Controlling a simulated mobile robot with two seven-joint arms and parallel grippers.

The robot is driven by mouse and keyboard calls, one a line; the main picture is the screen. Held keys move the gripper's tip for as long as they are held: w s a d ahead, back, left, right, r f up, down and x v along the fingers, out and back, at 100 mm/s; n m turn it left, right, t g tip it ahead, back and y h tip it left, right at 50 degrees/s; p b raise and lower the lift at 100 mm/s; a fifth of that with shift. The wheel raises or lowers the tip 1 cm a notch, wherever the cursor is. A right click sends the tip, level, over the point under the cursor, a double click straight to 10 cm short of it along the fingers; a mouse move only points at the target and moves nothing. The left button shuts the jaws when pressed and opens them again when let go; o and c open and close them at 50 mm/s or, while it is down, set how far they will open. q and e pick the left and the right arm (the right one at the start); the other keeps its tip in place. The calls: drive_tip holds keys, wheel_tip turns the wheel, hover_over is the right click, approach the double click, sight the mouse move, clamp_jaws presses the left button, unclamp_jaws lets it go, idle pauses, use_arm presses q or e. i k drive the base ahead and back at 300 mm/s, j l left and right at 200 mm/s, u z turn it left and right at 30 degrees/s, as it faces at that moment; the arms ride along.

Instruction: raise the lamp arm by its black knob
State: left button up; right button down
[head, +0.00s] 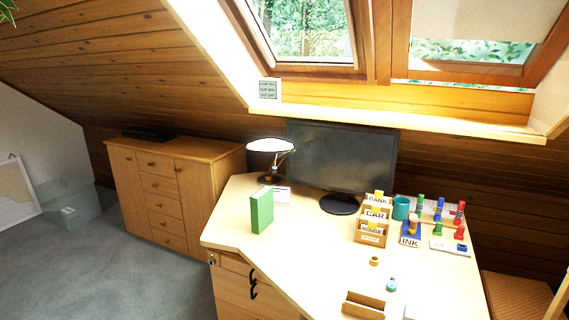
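The desk lamp (271,146) stands at the back left of the desk, left of the monitor. Its wide, pale shade faces upward in view, and its thin jointed arm (287,160) runs beside and below the shade. Its dark base (268,179) rests on the desk top. The black knob is too small to make out clearly in the head view. Neither my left gripper nor my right gripper is in view.
The monitor (343,157) is close on the right. Card boxes (371,238) and stamps (410,233) crowd the right side. The desk's front middle (310,255) is clear.

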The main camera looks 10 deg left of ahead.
sight(275, 169)
drive_tip(key=i+j+z, duration=0.1)
drive_tip(key=z, duration=0.35)
drive_tip(key=j+z, duration=0.2)
drive_tip(key=z, duration=0.25)
drive_tip(key=j+z, duration=0.5)
drive_tip(key=j, duration=0.6)
